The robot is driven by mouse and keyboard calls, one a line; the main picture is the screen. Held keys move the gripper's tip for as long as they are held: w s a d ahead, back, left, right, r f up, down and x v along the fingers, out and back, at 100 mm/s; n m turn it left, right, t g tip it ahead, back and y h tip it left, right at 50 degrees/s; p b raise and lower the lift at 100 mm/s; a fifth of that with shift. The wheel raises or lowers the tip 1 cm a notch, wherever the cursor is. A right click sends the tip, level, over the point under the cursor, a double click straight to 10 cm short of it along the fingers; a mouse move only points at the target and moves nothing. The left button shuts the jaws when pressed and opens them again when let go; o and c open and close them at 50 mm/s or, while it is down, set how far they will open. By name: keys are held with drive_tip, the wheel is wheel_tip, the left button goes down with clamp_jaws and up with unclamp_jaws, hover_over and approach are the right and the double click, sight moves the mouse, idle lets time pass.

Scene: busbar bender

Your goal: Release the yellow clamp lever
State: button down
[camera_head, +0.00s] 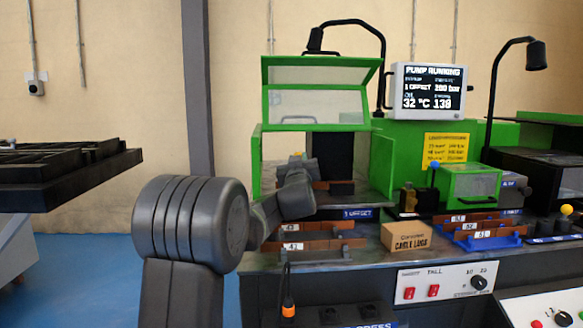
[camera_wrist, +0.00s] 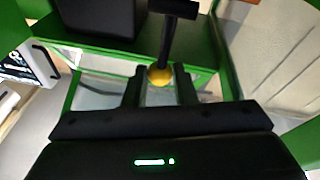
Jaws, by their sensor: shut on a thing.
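The yellow clamp lever shows in the wrist view as a dark arm ending in a yellow ball knob (camera_wrist: 160,76). My gripper (camera_wrist: 160,88) has its two dark fingers on either side of the knob and is shut on it. In the head view, my arm reaches into the green-framed machine bay (camera_head: 256,170), whose clear guard (camera_head: 316,91) is raised. The gripper's fingers are too small to make out there, and the lever is mostly hidden behind my wrist.
Racks of copper-brown bars (camera_head: 318,236) lie in front of the bay. A cardboard box (camera_head: 407,238) labelled cable lugs stands on the bench. A screen (camera_head: 428,90) reads PUMP RUNNING. The green frame's side posts stand close to my arm.

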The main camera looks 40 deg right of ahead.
drive_tip(key=shift+s+a+f+b, duration=0.1)
drive_tip(key=shift+s+b, duration=0.1)
drive_tip(key=shift+b, duration=0.35)
drive_tip(key=c, duration=1.2)
unclamp_jaws()
drive_tip(key=shift+t, duration=0.3)
drive_tip(key=shift+h, duration=0.3)
wheel_tip(320, 180, up, 10)
drive_tip(key=p, duration=0.4)
drive_tip(key=shift+f, duration=0.1)
